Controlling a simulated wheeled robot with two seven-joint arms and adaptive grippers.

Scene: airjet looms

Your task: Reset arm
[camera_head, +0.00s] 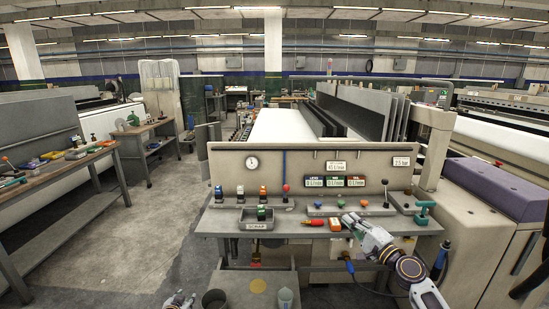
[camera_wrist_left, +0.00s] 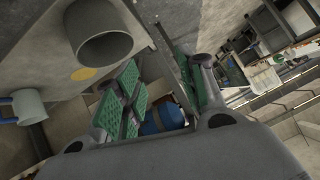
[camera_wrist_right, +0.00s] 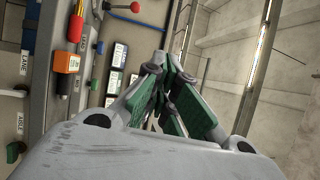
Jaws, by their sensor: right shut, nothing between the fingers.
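My right gripper (camera_head: 349,219) reaches in from the lower right over the front of the loom's control shelf (camera_head: 225,226). Its green-padded fingers also show in the right wrist view (camera_wrist_right: 168,85), closed together with nothing between them. It is close to an orange block (camera_head: 335,226), which also shows at the left of the right wrist view (camera_wrist_right: 67,62). My left gripper (camera_head: 179,301) is low at the bottom edge of the head view, partly cut off. In the left wrist view its green-padded fingers (camera_wrist_left: 163,85) are spread apart, with nothing held.
The shelf holds several coloured blocks, a scrap tray (camera_head: 257,225), a red tool (camera_head: 312,222) and a green-handled item (camera_head: 424,212). A workbench (camera_head: 60,170) is at left, with open floor between.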

